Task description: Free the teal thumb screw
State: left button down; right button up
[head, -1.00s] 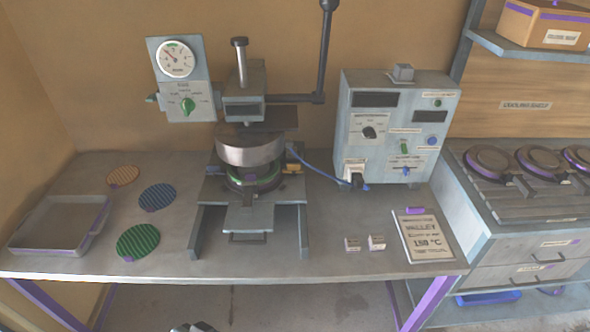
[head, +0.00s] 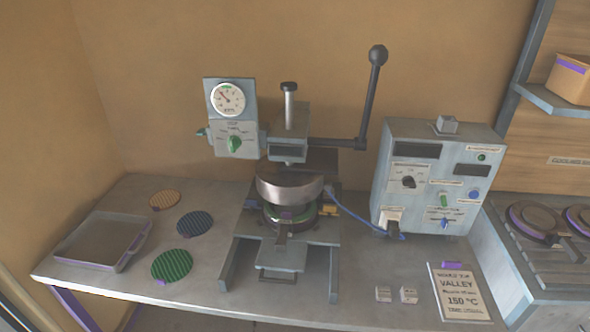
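A small teal knob, which looks like the thumb screw (head: 201,133), sticks out from the left side of the press's gauge panel (head: 222,150). It is too small for me to see its thread or how far in it sits. Neither of my grippers is in view.
On the table lie a shallow grey tray (head: 148,238), orange (head: 164,199), blue (head: 195,223) and green (head: 171,265) ribbed discs, two small blocks and a "VALLEY 150 °C" card (head: 459,291). A control box (head: 432,180) stands right of the press, joined by a blue cable.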

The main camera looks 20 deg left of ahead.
aim_at(202, 132)
jog(key=j, duration=1.5)
jog(key=k+j, duration=0.1)
jog(key=j, duration=1.4)
jog(key=i+z, duration=0.05)
